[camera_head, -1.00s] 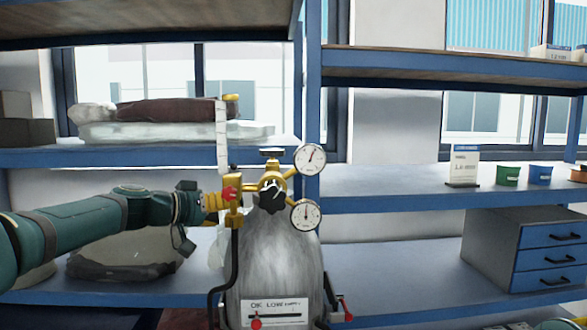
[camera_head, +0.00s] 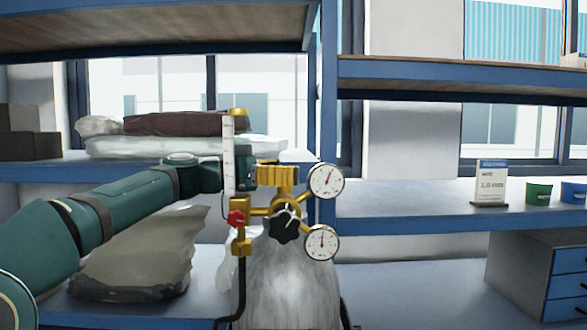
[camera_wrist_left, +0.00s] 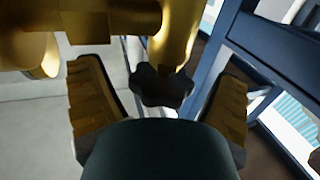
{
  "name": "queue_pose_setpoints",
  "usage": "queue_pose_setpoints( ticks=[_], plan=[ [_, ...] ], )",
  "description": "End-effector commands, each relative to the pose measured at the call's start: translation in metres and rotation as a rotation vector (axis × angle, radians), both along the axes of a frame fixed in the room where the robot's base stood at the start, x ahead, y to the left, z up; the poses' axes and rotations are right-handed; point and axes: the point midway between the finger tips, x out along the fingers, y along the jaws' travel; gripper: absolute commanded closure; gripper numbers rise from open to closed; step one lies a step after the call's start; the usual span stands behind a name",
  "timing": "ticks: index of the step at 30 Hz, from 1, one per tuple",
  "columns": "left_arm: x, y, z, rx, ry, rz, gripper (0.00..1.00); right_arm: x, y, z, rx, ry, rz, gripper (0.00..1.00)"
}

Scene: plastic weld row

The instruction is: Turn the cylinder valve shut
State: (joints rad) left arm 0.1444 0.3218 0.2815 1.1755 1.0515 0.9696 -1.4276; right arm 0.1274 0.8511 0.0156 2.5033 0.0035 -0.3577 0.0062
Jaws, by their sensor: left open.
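The grey cylinder (camera_head: 285,285) stands upright with a brass regulator and valve assembly (camera_head: 262,210) on top. A black star knob (camera_head: 285,226) is on the front of the brass body. A red knob (camera_head: 236,217) sits to its left. My left gripper (camera_head: 278,177) is open at the top of the brass assembly, above the black knob, and hides the top fitting. In the left wrist view, the black star knob (camera_wrist_left: 162,86) appears between the spread yellow finger pads (camera_wrist_left: 162,100), with brass parts above it. I cannot tell whether the pads touch anything. My right gripper is not in view.
Two gauges, upper (camera_head: 326,181) and lower (camera_head: 321,242), stick out right of the valve. A clear flow tube (camera_head: 228,155) stands close left of the gripper. Blue shelves (camera_head: 400,205) lie behind, with plastic bags (camera_head: 145,255) at left and drawers (camera_head: 560,285) at right.

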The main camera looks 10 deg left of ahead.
Motion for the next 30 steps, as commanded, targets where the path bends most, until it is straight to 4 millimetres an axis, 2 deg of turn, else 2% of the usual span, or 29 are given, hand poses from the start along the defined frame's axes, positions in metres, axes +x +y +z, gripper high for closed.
queue_pose_setpoints(
  ticks=[6, 14, 15, 20, 21, 24, 30],
  plan=[
    [0.009, -0.015, 0.0, 0.0, 0.001, 0.001, 0.09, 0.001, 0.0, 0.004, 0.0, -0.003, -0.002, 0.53],
    [0.01, -0.016, -0.001, 0.0, 0.001, 0.002, 0.09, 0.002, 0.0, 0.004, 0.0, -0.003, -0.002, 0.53],
    [0.01, -0.016, -0.001, 0.0, 0.001, 0.002, 0.15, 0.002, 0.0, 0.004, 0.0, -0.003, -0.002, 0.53],
    [0.01, -0.016, -0.001, 0.0, 0.001, 0.002, 0.71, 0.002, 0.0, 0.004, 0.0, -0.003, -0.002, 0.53],
    [0.01, -0.016, -0.001, 0.0, 0.001, 0.002, 0.75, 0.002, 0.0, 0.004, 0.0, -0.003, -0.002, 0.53],
    [0.01, -0.016, -0.001, 0.002, 0.001, 0.002, 0.81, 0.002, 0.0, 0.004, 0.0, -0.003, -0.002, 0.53],
    [0.01, -0.016, -0.001, 0.002, 0.001, 0.001, 0.81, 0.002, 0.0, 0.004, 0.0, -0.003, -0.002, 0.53]
  ],
)
